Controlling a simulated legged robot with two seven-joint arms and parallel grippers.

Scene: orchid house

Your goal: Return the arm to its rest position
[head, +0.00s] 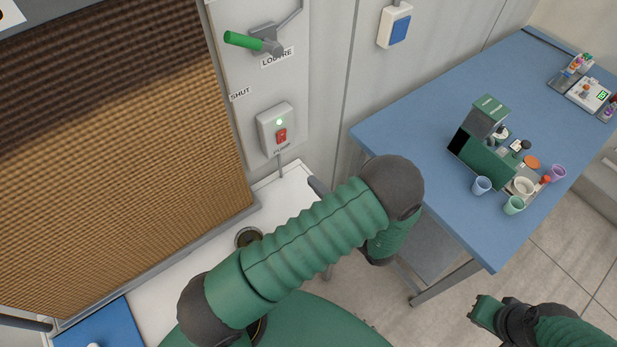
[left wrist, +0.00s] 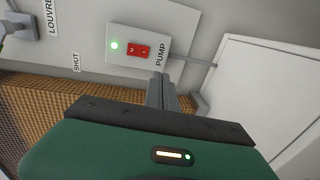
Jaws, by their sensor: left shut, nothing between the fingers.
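My left arm crosses the middle of the head view. Its elbow is bent and most of the hand is hidden behind it. Only the grey tip of my left gripper (head: 317,186) seems to show past the arm. In the left wrist view my left gripper (left wrist: 163,88) has its grey fingers together and empty. They point toward the wall near the pump switch box (head: 275,128), which also shows in the wrist view (left wrist: 138,48), with a red switch and a lit green lamp. My right gripper (head: 486,311) is at the lower right; its jaws are unclear.
A green louvre lever (head: 246,41) sits above the pump box. A tan pad (head: 120,150) fills the left. A white counter (head: 290,205) lies below the wall. A blue table (head: 405,130) at right holds a green machine (head: 478,150) and several cups. Floor is clear.

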